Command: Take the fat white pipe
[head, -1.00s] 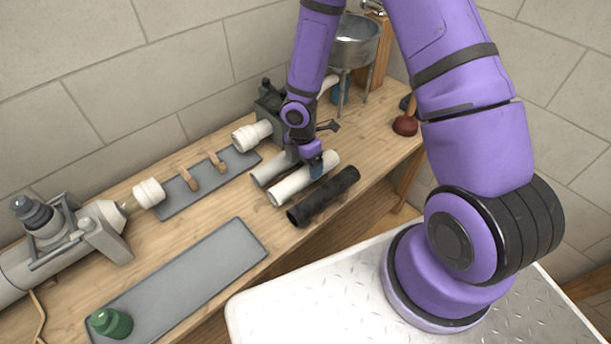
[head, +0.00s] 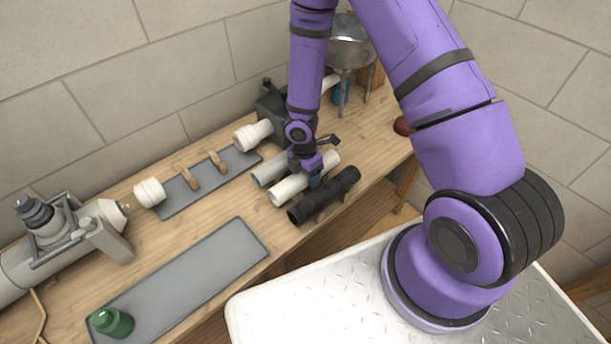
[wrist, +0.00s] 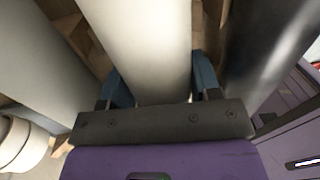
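The fat white pipe (head: 289,188) lies on the bench between a grey pipe (head: 270,172) and a black pipe (head: 325,195). My gripper (head: 314,180) is down over the white pipe, nearer its far end. In the wrist view the white pipe (wrist: 145,45) runs between the two blue fingers of my gripper (wrist: 160,85), one on each side. The fingers are apart and straddle the pipe, very close to its sides; no firm grip shows. The fingertips are partly hidden by the pipe.
The black pipe (wrist: 265,45) and grey pipe (wrist: 40,60) lie close on either side of the fingers. A grey mat (head: 190,285) with a green bottle (head: 112,322) is at the front left. A metal funnel-like basin (head: 350,50) stands behind.

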